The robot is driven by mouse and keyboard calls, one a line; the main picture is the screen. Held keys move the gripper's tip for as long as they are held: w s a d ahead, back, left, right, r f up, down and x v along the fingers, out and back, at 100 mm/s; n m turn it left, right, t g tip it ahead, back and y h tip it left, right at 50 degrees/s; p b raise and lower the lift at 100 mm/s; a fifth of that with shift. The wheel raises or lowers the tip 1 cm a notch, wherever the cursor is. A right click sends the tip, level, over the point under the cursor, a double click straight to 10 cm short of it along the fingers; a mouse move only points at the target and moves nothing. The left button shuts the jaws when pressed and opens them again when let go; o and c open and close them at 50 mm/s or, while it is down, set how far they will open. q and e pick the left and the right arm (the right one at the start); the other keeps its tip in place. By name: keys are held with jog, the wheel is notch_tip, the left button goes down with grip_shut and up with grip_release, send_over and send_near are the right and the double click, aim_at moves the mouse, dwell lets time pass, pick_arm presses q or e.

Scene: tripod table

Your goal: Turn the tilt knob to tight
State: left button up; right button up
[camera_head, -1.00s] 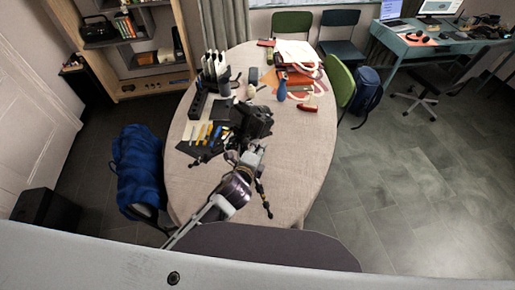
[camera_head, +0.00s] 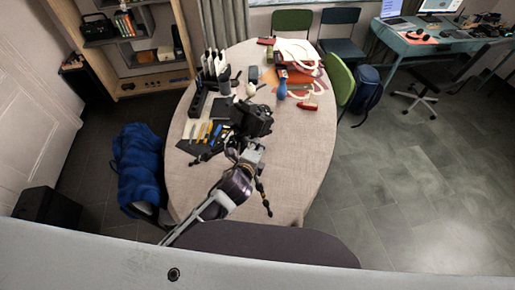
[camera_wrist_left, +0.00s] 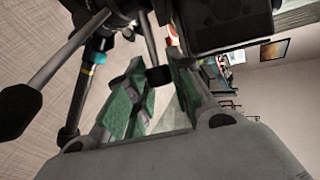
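A black camera (camera_head: 253,118) sits on a tripod on the round table (camera_head: 300,165). One dark tripod leg (camera_head: 264,195) shows to the right of my arm. My left gripper (camera_head: 249,150) is at the near side of the tripod head, just below the camera. In the left wrist view, its two green-padded fingers (camera_wrist_left: 160,90) stand on either side of a short dark knob-like part (camera_wrist_left: 158,77). I cannot tell whether the pads press on it. The camera's dark body (camera_wrist_left: 215,22) is above the fingers. The knob's marking is not visible. My right gripper is not in view.
Pens on a dark pad (camera_head: 205,133) and a black organizer (camera_head: 197,100) lie left of the camera. Red books (camera_head: 295,72), a blue bottle (camera_head: 282,88) and a red item (camera_head: 307,106) are at the far right.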

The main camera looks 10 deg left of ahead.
pick_arm(q)
jog(key=shift+o, duration=0.8)
jog(key=shift+s, duration=0.1)
jog(key=v, duration=1.2)
jog(key=shift+o, duration=1.3)
